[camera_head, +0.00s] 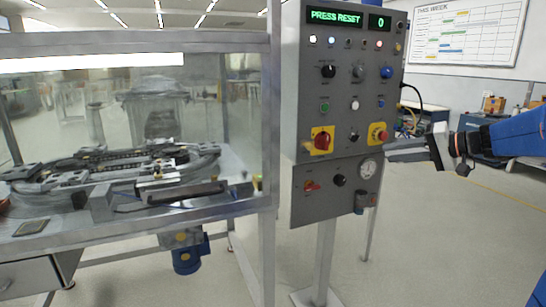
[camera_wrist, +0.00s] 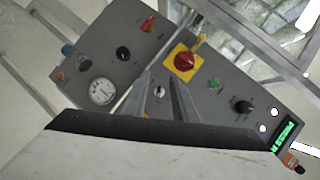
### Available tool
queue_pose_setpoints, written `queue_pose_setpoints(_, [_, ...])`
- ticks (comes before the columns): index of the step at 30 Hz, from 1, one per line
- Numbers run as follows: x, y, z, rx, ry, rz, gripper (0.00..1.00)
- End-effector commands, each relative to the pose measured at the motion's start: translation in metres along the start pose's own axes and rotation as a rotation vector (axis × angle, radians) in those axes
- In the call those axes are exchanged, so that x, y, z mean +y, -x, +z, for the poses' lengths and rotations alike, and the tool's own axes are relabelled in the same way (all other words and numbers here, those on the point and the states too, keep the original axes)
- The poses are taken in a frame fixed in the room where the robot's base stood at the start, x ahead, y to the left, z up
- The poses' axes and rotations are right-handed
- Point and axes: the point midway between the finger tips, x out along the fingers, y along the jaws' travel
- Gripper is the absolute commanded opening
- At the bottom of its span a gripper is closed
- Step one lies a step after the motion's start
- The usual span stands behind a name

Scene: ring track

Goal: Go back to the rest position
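My gripper (camera_head: 390,151) is at the right edge of the grey control panel (camera_head: 345,88) in the head view, its fingers pointing left at the panel. In the wrist view the two fingers of my gripper (camera_wrist: 161,77) stand apart with the panel showing between them, and nothing is held. I cannot tell how near the fingertips are to the panel face. The display (camera_head: 335,16) reads PRESS RESET, and a small counter (camera_head: 380,22) beside it reads 0.
The panel carries a red rotary switch on yellow (camera_head: 322,140), a red emergency button (camera_head: 378,134) and a gauge (camera_head: 367,169). A glazed machine with a ring track (camera_head: 120,165) stands left. A workbench (camera_head: 485,120) is behind my arm. Open floor (camera_head: 430,250) lies right.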

Motion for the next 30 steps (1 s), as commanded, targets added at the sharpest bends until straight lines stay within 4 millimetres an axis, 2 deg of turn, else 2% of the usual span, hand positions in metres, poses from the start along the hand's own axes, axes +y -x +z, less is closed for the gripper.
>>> queue_pose_setpoints(1, [-0.007, -0.007, 0.029, -0.043, 0.007, 0.035, 0.26])
queue_pose_setpoints(7, [-0.006, -0.019, 0.132, -0.190, 0.034, 0.212, 0.26])
queue_pose_setpoints(11, [0.001, -0.016, 0.194, -0.263, 0.071, 0.328, 0.26])
queue_pose_setpoints(15, [0.015, -0.003, 0.253, -0.320, 0.124, 0.453, 0.26])
queue_pose_setpoints(18, [0.028, 0.009, 0.290, -0.348, 0.172, 0.539, 0.26])
queue_pose_setpoints(24, [0.059, 0.040, 0.350, -0.372, 0.290, 0.700, 0.26])
queue_pose_setpoints(30, [0.090, 0.069, 0.386, -0.358, 0.416, 0.823, 0.26])
